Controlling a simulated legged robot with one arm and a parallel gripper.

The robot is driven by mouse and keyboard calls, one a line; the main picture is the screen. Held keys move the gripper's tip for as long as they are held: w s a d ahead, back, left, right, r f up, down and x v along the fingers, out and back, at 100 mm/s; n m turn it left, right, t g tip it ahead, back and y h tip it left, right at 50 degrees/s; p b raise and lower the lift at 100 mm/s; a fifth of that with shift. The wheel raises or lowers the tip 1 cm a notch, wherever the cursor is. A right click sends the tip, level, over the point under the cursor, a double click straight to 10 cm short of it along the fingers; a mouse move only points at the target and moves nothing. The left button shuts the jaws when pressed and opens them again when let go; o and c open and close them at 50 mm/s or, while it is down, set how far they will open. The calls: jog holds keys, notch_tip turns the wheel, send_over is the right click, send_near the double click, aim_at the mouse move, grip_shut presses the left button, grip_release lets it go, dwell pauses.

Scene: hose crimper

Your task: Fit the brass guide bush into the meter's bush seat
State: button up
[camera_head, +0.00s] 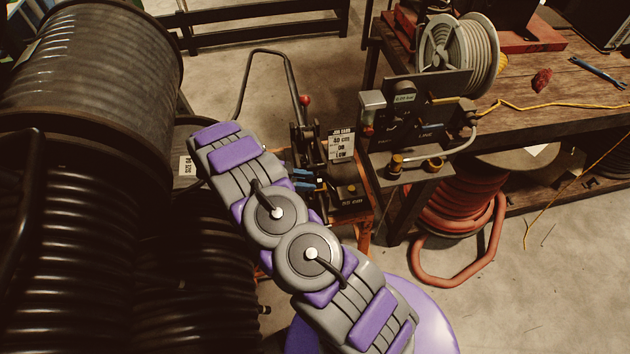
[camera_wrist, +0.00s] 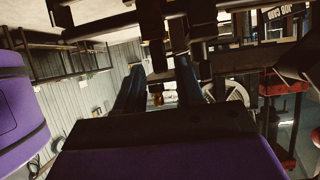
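In the head view my gripper (camera_head: 300,178) is partly hidden behind my arm, near the small black meter (camera_head: 352,190) that reads "35 cm". In the wrist view its two dark blue fingers (camera_wrist: 160,88) stand apart. A small brass piece (camera_wrist: 156,98) shows in the gap, touching neither finger as far as I can see. I cannot tell if it is the guide bush. Two brass-coloured pieces, left (camera_head: 397,164) and right (camera_head: 435,163), sit on the ledge of the gauge panel (camera_head: 410,115). The bush seat cannot be made out.
A job card (camera_head: 341,145) stands behind the meter, with a red-knobbed lever (camera_head: 305,100) beside it. Large black hose reels (camera_head: 90,80) fill the left. A wooden bench (camera_head: 560,85) holds a grey hose reel (camera_head: 458,55). Red hose (camera_head: 455,215) lies beneath. The floor (camera_head: 570,290) at lower right is clear.

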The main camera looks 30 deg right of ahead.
jog(key=w+a+r+n+t+y, duration=0.3)
jog(key=w+a+r+t, duration=0.25)
jog(key=w+r, duration=0.35)
jog(key=w+a+r+n+t+y, duration=0.2)
jog(key=w+a+r+t+y, duration=0.15)
jog(key=w+r+t, duration=0.55)
jog(key=s+a+r+n+y, duration=0.1)
jog(key=a+r+n+y, duration=0.7)
jog(key=a+r, duration=0.55)
jog(key=s+a+r+n+g+y, duration=0.1)
jog(key=s+r+n+g, duration=0.15)
jog(key=s, duration=0.85)
jog(key=s+a+r+n+g+y, duration=0.1)
jog(key=s+n+g+y, duration=0.2)
jog(key=s, duration=0.7)
jog(key=s+d+f+n+g+h, duration=0.1)
jog(key=s+d, duration=0.3)
jog(key=s, duration=0.5)
jog(key=s+d+f+n+g+h, duration=0.1)
jog(key=s+d+g+h, duration=0.2)
jog(key=s, duration=0.7)
jog(key=s+d+f+n+g+h, duration=0.1)
jog(key=s+d+g+h, duration=0.1)
jog(key=s+d, duration=0.5)
jog(key=s, duration=0.3)
jog(key=shift+s+f+g, duration=0.25)
jog(key=shift+g, duration=0.15)
